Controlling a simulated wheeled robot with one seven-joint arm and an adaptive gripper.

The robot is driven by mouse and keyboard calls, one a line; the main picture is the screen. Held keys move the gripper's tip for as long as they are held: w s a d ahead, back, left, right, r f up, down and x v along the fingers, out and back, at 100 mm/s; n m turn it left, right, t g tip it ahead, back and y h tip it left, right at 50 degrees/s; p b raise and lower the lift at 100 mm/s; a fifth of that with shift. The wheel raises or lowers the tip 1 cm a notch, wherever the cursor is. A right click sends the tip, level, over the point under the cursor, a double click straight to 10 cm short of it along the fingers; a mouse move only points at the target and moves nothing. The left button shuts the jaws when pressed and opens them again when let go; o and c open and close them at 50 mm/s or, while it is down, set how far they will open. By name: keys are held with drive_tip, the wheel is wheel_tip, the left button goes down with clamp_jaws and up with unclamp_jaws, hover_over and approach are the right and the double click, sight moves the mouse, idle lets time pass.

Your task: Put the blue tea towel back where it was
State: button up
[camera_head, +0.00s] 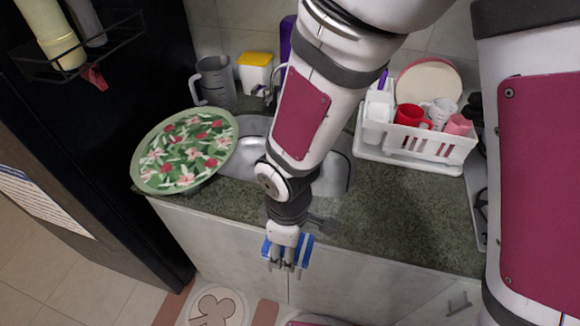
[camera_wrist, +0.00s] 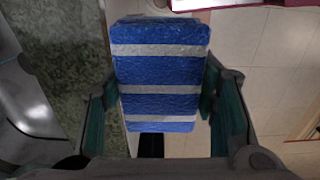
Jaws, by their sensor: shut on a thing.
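The tea towel (camera_wrist: 160,75) is blue with pale grey stripes and looks like a folded, block-shaped bundle in the wrist view. My gripper (camera_wrist: 163,105) is shut on it, with a green-padded finger on each side. In the head view the blue towel (camera_head: 306,250) shows partly behind my gripper (camera_head: 286,264). The gripper is at the front edge of the counter, in front of the white cabinet doors. My fingers hide the middle of the towel there. Whether the towel touches the counter edge or a door, I cannot tell.
The green stone counter (camera_head: 410,215) holds a sink (camera_head: 335,175), partly behind my arm. A floral green tray (camera_head: 185,150) lies at the left, near a grey jug (camera_head: 215,82). A white dish rack (camera_head: 432,148) with cups stands at the right. The counter before the rack is clear.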

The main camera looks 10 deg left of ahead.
drive_tip(key=w+a, duration=0.1)
drive_tip(key=w, duration=0.3)
drive_tip(key=w+a+f, duration=0.1)
drive_tip(key=w, duration=0.3)
drive_tip(key=w+a+p, duration=0.1)
drive_tip(key=w+a, duration=0.1)
drive_tip(key=w, duration=0.3)
drive_tip(key=shift+a+f, duration=0.1)
drive_tip(key=shift+f, duration=0.05)
drive_tip(key=shift+f+p, duration=0.4)
drive_tip(key=shift+f, duration=1.35)
drive_tip(key=shift+f, duration=0.1)
drive_tip(key=o, duration=1.3)
wheel_tip(320, 180, up, 12)
drive_tip(key=shift+r+b, duration=0.1)
drive_tip(key=shift+b, duration=0.95)
